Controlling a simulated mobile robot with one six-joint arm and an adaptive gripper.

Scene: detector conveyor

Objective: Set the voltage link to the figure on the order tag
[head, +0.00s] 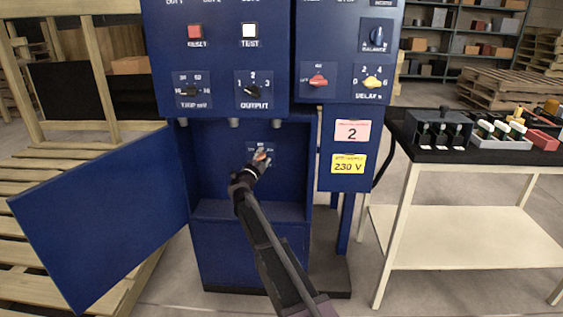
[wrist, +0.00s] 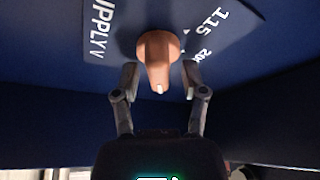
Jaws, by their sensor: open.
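The voltage link is an orange-brown knob (wrist: 157,50) with a light pointer tip, on a blue panel in the wrist view. Its pointer is directed down in that picture. White print beside it reads "SUPPLY V", "115" and a partly cut "20..". I cannot tell which figure the pointer marks. My gripper (wrist: 159,82) is open, one finger on each side of the pointer, with gaps showing. In the head view my gripper (head: 258,163) reaches into the blue cabinet's recess, partly covering the knob (head: 261,155). The yellow order tag (head: 348,164) reads "230 V".
An open blue door (head: 102,220) hangs left of the recess. A pink tag (head: 352,131) reading "2" is above the yellow one. Control panels with knobs and buttons overhang the recess. A bench (head: 470,156) with small parts stands right; wooden pallets (head: 25,245) stand left.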

